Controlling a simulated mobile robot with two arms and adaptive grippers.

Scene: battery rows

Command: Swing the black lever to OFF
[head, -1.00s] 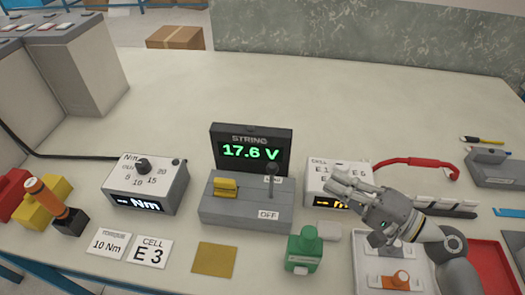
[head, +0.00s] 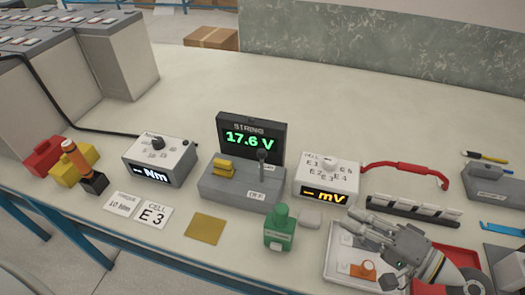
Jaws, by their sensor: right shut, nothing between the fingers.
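The black lever (head: 262,156) stands up from the right part of a grey switch base (head: 222,192). It is by the rear label, which it partly covers, and away from the OFF label (head: 256,195) at the front edge. A yellow block (head: 223,168) sits on the base's left part. Behind the base, the STRING display (head: 250,140) reads 17.6 V. My right gripper (head: 357,225) is shut and empty, over the white tray at the lower right, well apart from the lever. My left gripper is not in view.
A green bottle (head: 279,232) stands in front of the base's right end. The cell selector box (head: 325,178) is to the right, the Nm box (head: 160,160) to the left. A white tray (head: 333,262) with an orange part lies front right. The table behind the display is clear.

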